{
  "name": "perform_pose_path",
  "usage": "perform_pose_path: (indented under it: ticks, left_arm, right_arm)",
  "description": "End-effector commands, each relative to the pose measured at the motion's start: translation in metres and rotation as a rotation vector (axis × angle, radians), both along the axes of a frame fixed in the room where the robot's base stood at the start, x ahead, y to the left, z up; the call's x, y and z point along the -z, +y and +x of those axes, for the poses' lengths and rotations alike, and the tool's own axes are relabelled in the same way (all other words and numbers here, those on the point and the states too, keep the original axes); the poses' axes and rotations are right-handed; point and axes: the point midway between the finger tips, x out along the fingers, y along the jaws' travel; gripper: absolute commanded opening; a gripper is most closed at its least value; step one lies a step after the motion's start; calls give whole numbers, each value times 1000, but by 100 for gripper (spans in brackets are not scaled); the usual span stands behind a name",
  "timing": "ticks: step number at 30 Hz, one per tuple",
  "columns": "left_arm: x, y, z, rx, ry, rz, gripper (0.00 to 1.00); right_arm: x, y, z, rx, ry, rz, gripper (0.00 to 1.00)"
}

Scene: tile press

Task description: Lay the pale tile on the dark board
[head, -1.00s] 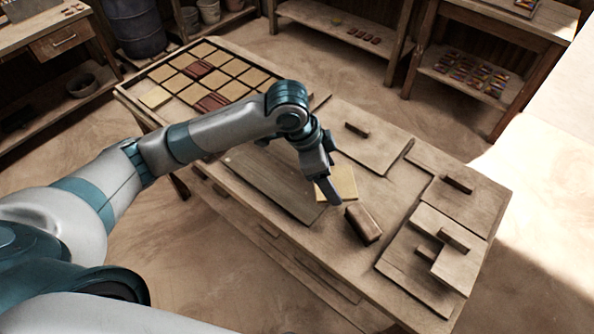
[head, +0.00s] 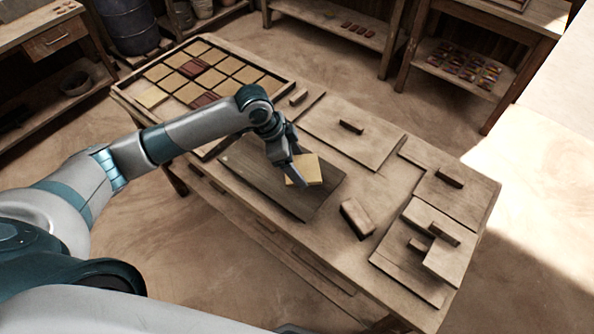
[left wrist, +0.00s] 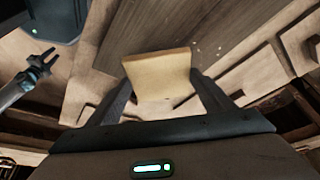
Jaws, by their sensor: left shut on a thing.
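The pale tile (head: 306,169) is a flat, square, yellowish piece. My left gripper (head: 295,175) is shut on it and holds it over the right part of the dark board (head: 246,175). In the left wrist view the pale tile (left wrist: 157,72) sits between the two fingers of my left gripper (left wrist: 158,88), with the dark board (left wrist: 150,35) beyond it. I cannot tell whether the tile touches the board. The far-left part of the board is partly behind my arm. In the left wrist view another gripper (left wrist: 42,62) shows small at the left; its jaws look apart.
A tray (head: 293,82) of pale and reddish tiles stands at the table's far left. A brown block (head: 357,217) lies right of the board. Flat wooden boards with handles (head: 352,135) cover the table's back and right side.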

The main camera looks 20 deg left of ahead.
Motion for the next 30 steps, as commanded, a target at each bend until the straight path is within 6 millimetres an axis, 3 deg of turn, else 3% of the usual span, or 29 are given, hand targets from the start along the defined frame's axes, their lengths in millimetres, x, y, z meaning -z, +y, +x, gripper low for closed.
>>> perform_pose_path:
  ticks: [12, 24, 25, 27, 30]
  left_arm:
    - [37, 0, 0, -1, 0, 0, 45]
    - [42, 0, 0, 0, -1, 0, 45]
    - [43, 0, 0, 0, 0, 1, 77]
    - [42, 0, 0, 0, 0, 1, 93]
    - [42, 0, 0, 0, 0, 1, 93]
  right_arm:
    - [-18, 0, 0, 0, 0, 0, 31]
    - [-17, -1, 0, -1, 1, -1, 31]
    - [-17, -1, 0, -1, 1, -1, 31]
    - [-17, -1, 0, -1, 1, -1, 31]
    - [-17, -1, 0, -1, 1, -1, 31]
